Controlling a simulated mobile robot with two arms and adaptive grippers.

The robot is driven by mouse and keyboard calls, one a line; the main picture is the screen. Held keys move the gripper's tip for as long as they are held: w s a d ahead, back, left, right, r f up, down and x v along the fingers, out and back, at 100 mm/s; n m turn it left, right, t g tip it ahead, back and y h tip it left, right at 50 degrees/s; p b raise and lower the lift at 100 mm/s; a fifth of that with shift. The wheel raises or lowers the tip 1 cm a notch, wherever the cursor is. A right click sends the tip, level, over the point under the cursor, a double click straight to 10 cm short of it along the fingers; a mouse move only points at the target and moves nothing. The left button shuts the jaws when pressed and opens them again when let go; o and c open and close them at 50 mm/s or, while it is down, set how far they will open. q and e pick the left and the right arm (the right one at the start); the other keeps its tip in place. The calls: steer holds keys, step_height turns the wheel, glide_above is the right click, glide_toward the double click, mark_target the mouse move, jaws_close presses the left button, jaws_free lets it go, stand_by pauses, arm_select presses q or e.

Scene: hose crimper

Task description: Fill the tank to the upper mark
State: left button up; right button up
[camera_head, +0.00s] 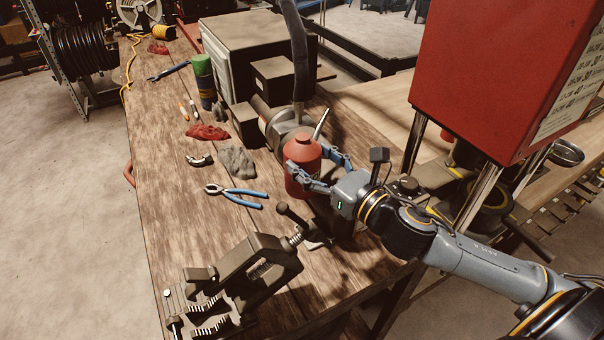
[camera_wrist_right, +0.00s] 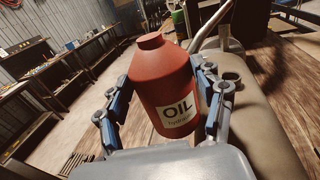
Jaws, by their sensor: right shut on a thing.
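My right gripper (camera_head: 318,172) is shut around a red oil bottle (camera_head: 302,153) and holds it above the workbench. In the right wrist view the bottle (camera_wrist_right: 168,84) stands nearly upright between the blue-and-grey fingers, with a white label reading "OIL". Its short red neck points up; I cannot tell whether it is capped. In the wrist view a beige metal body (camera_wrist_right: 262,125), possibly the tank, lies right beside the bottle, with a small round fitting on top. No level mark shows. In the head view the bottle and gripper partly hide what is behind them. My left gripper is not in view.
On the workbench (camera_head: 165,140) are blue-handled pliers (camera_head: 236,195), red rags (camera_head: 207,132), a grey rag (camera_head: 238,161) and a green-and-blue can (camera_head: 203,82). A dark vise-like tool (camera_head: 245,275) stands at the front. A red machine (camera_head: 500,75) rises on the right.

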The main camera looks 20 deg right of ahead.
steer(key=shift+w+a+f+b, duration=0.1)
steer(key=shift+w+f+b, duration=0.2)
steer(key=shift+f, duration=0.25)
steer(key=shift+w+a+f+b, duration=0.15)
steer(key=shift+f+b, duration=0.1)
steer(key=shift+f, duration=0.25)
steer(key=shift+w+f, duration=0.1)
steer(key=shift+f, duration=0.05)
step_height(320, 180, up, 3)
steer(key=m+g+p, duration=0.2)
steer(key=m+p, duration=0.4)
steer(key=p, duration=0.3)
steer(key=shift+f, duration=0.15)
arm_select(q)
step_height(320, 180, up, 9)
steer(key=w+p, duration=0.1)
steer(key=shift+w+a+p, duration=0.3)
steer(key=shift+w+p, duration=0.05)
arm_select(e)
steer(key=shift+m+g+y, duration=0.3)
steer(key=shift+m+g, duration=0.1)
steer(key=shift+m, duration=0.2)
